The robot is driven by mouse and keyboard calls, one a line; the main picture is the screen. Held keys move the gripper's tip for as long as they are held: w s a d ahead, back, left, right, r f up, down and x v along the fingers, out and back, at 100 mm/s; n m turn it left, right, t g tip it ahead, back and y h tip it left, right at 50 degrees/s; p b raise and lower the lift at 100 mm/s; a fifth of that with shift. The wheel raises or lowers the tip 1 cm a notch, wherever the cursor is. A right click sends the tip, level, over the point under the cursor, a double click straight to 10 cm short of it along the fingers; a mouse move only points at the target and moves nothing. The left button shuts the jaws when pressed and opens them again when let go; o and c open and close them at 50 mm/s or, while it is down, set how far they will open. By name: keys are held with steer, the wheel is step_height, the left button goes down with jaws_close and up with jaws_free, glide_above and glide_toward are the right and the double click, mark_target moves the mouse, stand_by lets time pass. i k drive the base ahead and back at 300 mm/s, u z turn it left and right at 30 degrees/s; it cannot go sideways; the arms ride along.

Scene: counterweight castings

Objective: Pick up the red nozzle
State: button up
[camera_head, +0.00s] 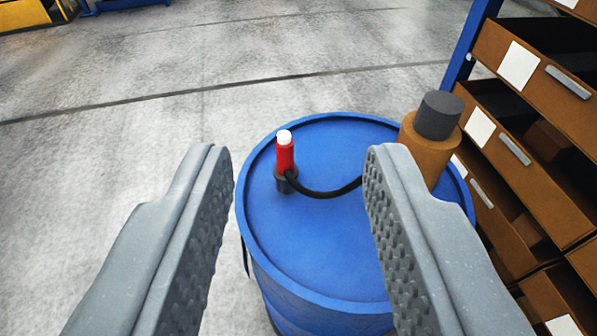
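The red nozzle (285,157) stands upright on the lid of a blue drum (310,240). It has a white tip and a dark base, and a black hose (328,193) runs from it to the right. My gripper (298,160) is open, with one grey finger on each side of the picture. In the picture the nozzle lies between the two fingertips, nearer the left one, with nothing in the grip. The right finger covers part of the drum lid and the hose's far end.
A brown cylinder with a dark grey top (429,137) stands at the drum's right side, partly behind my right finger. A shelf rack with brown bins (527,150) and a blue post stands at the right. Grey concrete floor (120,150) is clear at the left.

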mark_target(285, 154)
steer(key=u, duration=0.1)
steer(key=i, duration=0.9)
steer(key=z, duration=0.05)
